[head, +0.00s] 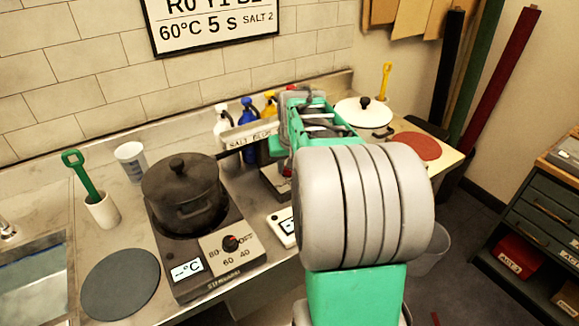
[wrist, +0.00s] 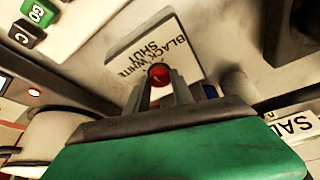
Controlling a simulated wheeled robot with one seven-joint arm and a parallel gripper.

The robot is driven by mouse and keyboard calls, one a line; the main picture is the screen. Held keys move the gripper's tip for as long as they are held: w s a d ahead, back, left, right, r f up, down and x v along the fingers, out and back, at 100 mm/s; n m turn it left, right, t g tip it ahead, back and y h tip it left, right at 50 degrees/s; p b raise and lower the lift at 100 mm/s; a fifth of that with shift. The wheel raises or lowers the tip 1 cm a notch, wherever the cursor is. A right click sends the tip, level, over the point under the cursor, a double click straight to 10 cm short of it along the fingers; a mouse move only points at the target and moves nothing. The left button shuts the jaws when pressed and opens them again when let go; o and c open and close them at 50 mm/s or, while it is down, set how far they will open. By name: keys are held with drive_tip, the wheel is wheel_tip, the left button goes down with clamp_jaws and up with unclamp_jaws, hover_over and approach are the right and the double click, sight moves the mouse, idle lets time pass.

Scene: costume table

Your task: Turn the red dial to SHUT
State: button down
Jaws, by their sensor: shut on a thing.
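In the wrist view, the red dial (wrist: 158,74) is a small round red knob in front of a pale plate (wrist: 182,42) lettered BLACK, WHITE and SHUT. My gripper (wrist: 160,88) is shut on the dial, with one grey finger on each side of it. I cannot tell which word the dial points to. In the head view, my arm hides the dial and the fingers.
A black pot (head: 182,190) stands on a hot plate with its own dial (head: 231,243) at left. Spray bottles (head: 249,117) stand behind my arm, near a SALT BLUE sign (head: 250,136). A white lidded pot (head: 364,117) is to the right.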

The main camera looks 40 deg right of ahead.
idle(0.3)
drive_tip(key=c, duration=1.1)
unclamp_jaws()
drive_tip(key=v, duration=0.7)
drive_tip(key=shift+s+a+r, duration=0.1)
drive_tip(key=shift+r, duration=0.25)
